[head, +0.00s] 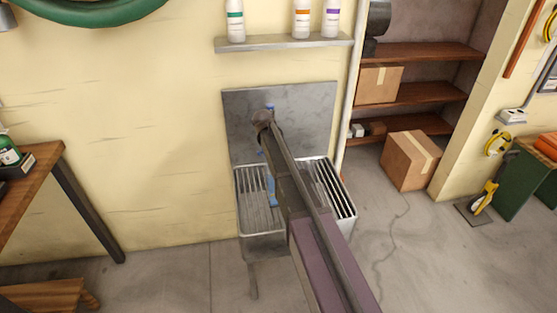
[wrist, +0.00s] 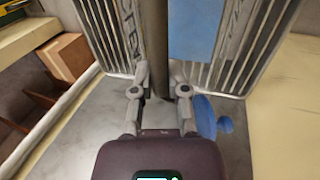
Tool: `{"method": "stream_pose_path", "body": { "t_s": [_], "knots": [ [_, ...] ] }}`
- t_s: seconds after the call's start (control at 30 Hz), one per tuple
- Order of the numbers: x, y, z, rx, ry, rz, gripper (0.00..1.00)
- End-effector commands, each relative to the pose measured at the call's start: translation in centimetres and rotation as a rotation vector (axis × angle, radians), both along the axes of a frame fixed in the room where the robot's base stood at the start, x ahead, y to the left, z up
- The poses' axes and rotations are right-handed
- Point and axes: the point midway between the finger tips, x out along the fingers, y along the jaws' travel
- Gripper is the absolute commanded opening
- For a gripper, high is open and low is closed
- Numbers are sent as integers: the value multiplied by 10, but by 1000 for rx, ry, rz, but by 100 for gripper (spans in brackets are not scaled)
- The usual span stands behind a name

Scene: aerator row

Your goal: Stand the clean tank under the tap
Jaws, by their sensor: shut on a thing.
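The clean tank appears as a blue body (head: 272,190) over the left side of the metal sink (head: 262,241) in the head view, mostly hidden behind my arm. In the wrist view its flat blue face (wrist: 197,30) shows against the slatted grating, right of a dark grey bar. My gripper (wrist: 158,92) has both fingers close together; it seems shut on the tank's grip, though the contact is partly hidden. A round blue part (wrist: 204,117), perhaps the tap's knob, is close to the right finger. The tap itself is largely hidden by my arm; I cannot tell whether the tank touches the grating.
A grey splash plate (head: 310,105) backs the sink. A wall shelf (head: 285,43) with bottles is above. A wooden workbench (head: 40,180) stands left. A cardboard box (head: 410,160) sits on the floor at right. The floor beside the sink is clear.

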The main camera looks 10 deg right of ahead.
Motion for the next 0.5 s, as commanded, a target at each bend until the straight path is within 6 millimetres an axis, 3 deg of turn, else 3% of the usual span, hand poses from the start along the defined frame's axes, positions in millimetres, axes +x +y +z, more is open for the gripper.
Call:
{"method": "stream_pose_path", "body": {
  "t_s": [0.5],
  "knots": [
    [0, -1, -33, -1, 0, 0, 0]
  ]
}}
